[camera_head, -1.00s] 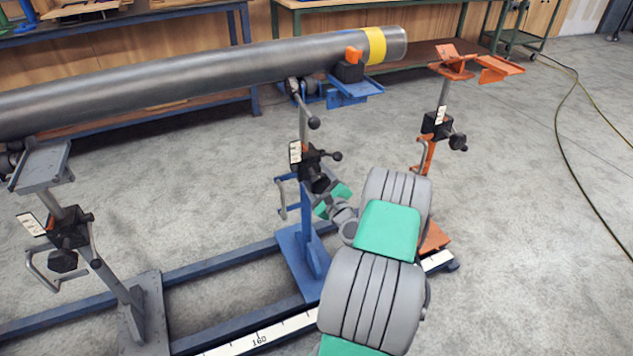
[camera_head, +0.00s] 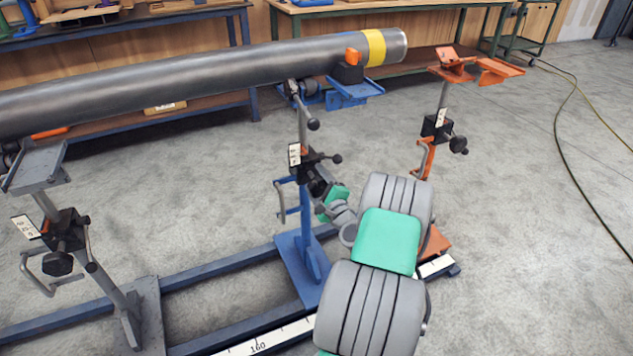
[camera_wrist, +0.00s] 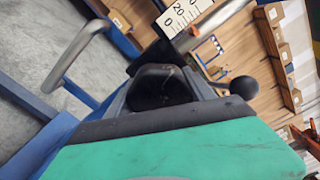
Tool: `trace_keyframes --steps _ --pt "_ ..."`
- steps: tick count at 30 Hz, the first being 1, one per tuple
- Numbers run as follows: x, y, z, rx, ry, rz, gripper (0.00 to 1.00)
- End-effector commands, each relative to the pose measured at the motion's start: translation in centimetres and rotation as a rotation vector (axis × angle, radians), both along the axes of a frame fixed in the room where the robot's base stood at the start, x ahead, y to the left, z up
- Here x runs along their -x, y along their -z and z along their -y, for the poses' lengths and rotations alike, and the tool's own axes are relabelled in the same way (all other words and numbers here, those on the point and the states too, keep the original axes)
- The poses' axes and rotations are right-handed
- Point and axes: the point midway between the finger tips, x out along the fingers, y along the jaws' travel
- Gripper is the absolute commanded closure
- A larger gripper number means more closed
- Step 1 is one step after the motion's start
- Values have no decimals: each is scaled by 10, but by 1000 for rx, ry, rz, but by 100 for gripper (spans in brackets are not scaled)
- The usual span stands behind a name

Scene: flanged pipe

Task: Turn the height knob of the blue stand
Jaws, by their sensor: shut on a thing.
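The blue stand (camera_head: 305,258) stands upright on the floor rail in the middle of the head view, under the pipe (camera_head: 200,75). Its black height block with a white scale plate (camera_head: 294,154) sits midway up the post. The black height knob (camera_wrist: 160,86) fills the middle of the wrist view, between dark finger parts. My gripper (camera_head: 322,186) reaches the knob from the lower right and is shut on it. The fingers hide much of the knob in the head view. The scale plate (camera_wrist: 183,15) also shows at the top of the wrist view.
A grey stand (camera_head: 65,235) is at left and an orange stand (camera_head: 437,125) at right. A ball-ended lever (camera_head: 335,158) sticks out beside the height block, and a bent blue-grey handle (camera_head: 280,200) is on its left.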

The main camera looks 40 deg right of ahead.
Motion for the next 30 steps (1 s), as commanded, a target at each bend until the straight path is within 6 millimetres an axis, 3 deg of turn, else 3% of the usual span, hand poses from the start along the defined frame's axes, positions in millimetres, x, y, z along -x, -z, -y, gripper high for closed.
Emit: trace_keyframes --steps 2,3,11,20,30 --pt "0 1 0 -1 0 -1 78" --pt "0 1 0 -1 0 -1 37" --pt "0 0 0 -2 0 1 16" --pt "5 0 -1 -3 1 0 16" --pt "66 0 -18 -5 4 -1 16"
